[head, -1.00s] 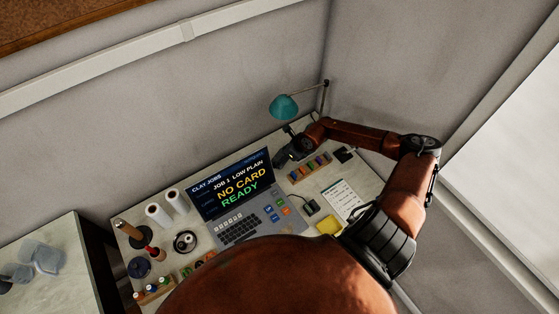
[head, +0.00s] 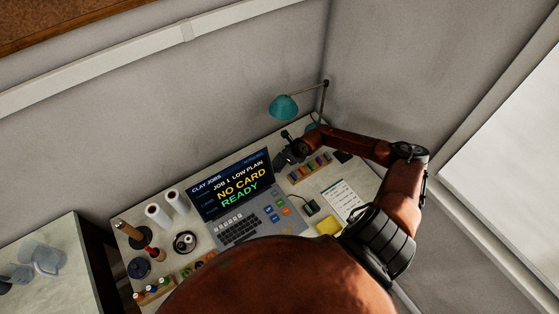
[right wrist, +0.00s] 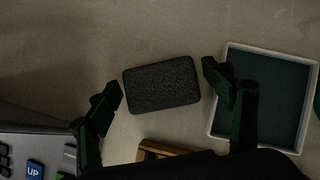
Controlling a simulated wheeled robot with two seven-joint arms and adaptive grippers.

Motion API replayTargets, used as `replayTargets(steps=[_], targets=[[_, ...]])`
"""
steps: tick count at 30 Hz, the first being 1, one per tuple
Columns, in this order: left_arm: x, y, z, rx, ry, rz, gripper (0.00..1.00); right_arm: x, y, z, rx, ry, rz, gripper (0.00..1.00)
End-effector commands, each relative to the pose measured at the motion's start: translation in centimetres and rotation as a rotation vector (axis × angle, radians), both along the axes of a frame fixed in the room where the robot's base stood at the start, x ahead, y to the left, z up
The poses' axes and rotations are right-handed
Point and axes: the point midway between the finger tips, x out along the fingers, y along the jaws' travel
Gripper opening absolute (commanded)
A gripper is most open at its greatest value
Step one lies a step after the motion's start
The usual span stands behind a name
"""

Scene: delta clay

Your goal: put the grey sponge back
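The sponge (right wrist: 162,84), a dark grey, speckled block, lies on the pale worktop in the right wrist view. My right gripper (right wrist: 163,88) is open, with one finger on each side of the sponge and a small gap at both ends. In the head view my right gripper (head: 284,157) is low over the worktop behind the laptop's right side, and I cannot make out the sponge there. A shallow tray (right wrist: 213,120) with a white rim and dark green floor lies right of the sponge, empty where visible. My left gripper is not in view.
An open laptop (head: 236,190) stands left of the right gripper. A teal lamp (head: 284,107) stands behind it. A rack of coloured pieces (head: 310,168), a white list card (head: 342,199) and a yellow pad (head: 328,227) lie to the right. White rolls (head: 158,215) stand at left.

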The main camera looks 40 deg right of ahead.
Motion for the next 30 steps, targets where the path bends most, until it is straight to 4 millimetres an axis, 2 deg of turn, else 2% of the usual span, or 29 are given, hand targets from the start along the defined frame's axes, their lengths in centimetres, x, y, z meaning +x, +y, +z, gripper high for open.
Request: replayTargets(steps=[8,13,24,30], targets=[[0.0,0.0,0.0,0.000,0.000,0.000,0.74,0.0,0.0,0.0,0.000,0.000,0.000,0.79],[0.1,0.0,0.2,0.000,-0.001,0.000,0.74,-0.4,-0.3,0.9,-0.002,-0.001,0.000,0.79],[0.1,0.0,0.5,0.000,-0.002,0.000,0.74,-3.9,-1.5,7.2,-0.005,0.000,0.002,0.79],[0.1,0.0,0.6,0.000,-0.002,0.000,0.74,-5.3,-1.8,9.7,-0.002,0.000,0.000,0.79]])
